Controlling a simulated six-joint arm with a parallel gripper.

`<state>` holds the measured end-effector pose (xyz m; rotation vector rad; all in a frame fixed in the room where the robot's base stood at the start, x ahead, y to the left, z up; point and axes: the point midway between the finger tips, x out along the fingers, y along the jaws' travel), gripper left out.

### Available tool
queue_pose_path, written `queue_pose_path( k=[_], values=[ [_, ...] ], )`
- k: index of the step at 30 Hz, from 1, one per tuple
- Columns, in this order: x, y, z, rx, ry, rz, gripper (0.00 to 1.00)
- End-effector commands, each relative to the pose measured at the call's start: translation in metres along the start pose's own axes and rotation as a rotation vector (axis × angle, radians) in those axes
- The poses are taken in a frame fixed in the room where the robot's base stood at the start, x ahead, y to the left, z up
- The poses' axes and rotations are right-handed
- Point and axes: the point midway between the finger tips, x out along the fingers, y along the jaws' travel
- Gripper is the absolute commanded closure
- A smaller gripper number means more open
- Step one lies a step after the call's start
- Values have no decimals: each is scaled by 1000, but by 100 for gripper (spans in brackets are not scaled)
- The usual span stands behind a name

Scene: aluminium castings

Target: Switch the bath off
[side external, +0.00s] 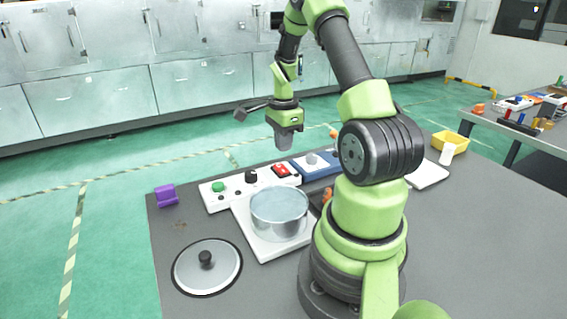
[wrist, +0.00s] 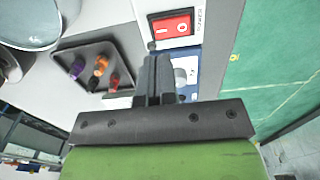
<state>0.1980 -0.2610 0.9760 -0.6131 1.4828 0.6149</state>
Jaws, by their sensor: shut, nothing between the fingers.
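The bath is a round metal pot of liquid (side external: 279,213) on a white base, with a white control panel (side external: 217,201) behind it. The panel carries a green button (side external: 218,187), a black knob (side external: 251,176) and a red rocker switch (side external: 284,170). The red switch also shows in the wrist view (wrist: 171,26), with a white ring mark on its right part; which side is pressed I cannot tell. My gripper (side external: 289,146) is shut and empty, pointing down above the switch end of the panel. In the wrist view its fingertips (wrist: 153,52) appear just below the switch, apparently not touching it.
A blue-and-white device (side external: 313,163) sits to the right of the panel. A dark tray (wrist: 90,68) holds several small coloured pieces. A pot lid (side external: 207,267) and a purple block (side external: 166,195) lie at the left. A yellow bin (side external: 450,142) stands farther right.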

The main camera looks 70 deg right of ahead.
Motion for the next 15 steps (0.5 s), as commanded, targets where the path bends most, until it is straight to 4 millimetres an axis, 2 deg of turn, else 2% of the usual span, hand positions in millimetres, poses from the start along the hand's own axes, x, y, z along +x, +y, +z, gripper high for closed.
queue_pose_path(
  k=[1,6,9,15],
  values=[
    [12,1,0,1,-1,6,100],
    [41,1,0,1,-1,4,100],
    [52,0,0,0,-1,3,100],
    [61,0,0,0,0,0,100]
  ],
)
